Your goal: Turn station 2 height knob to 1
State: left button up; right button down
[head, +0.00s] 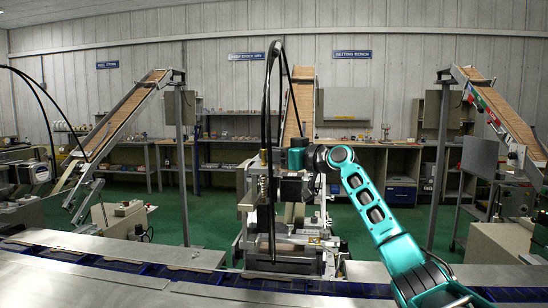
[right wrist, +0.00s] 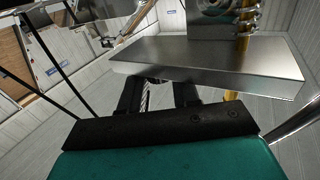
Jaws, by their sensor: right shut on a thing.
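The station 2 machine (head: 282,240) stands in the middle of the head view, behind the blue conveyor. My right arm (head: 366,190) reaches from the lower right to its upper part. My right gripper (head: 300,161) is at the machine's upper front. In the right wrist view, the two black fingers (right wrist: 157,94) reach under a grey metal plate (right wrist: 210,65), which covers their tips. They are shut on what I take to be the height knob, mostly hidden by the plate. A threaded rod shows between the fingers. The knob's setting cannot be read. My left gripper is out of view.
A blue conveyor (head: 105,263) with metal edges runs across the front. A brown inclined chute (head: 299,100) rises behind the machine, with others at left and right. Black cables (head: 267,100) arch above the machine. Shelves (head: 225,130) line the back wall.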

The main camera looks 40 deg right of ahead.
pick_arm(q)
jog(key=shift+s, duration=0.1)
pick_arm(e)
jog(key=shift+m+h, duration=0.3)
jog(key=shift+h, duration=0.2)
jog(key=c, duration=0.8)
grip_release()
jog(key=shift+s+f, duration=0.1)
jog(key=shift+s, duration=0.4)
pick_arm(q)
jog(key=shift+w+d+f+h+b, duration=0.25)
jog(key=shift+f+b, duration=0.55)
jog(key=shift+b, duration=0.4)
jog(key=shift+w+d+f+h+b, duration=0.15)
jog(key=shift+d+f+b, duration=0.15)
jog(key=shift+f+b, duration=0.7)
pick_arm(e)
jog(key=shift+s+d, duration=0.25)
jog(key=shift+s, duration=1.7)
jog(key=shift+s+d, duration=0.25)
jog(key=shift+s, duration=1.75)
jog(key=shift+s+d, duration=0.25)
jog(key=shift+s, duration=1.7)
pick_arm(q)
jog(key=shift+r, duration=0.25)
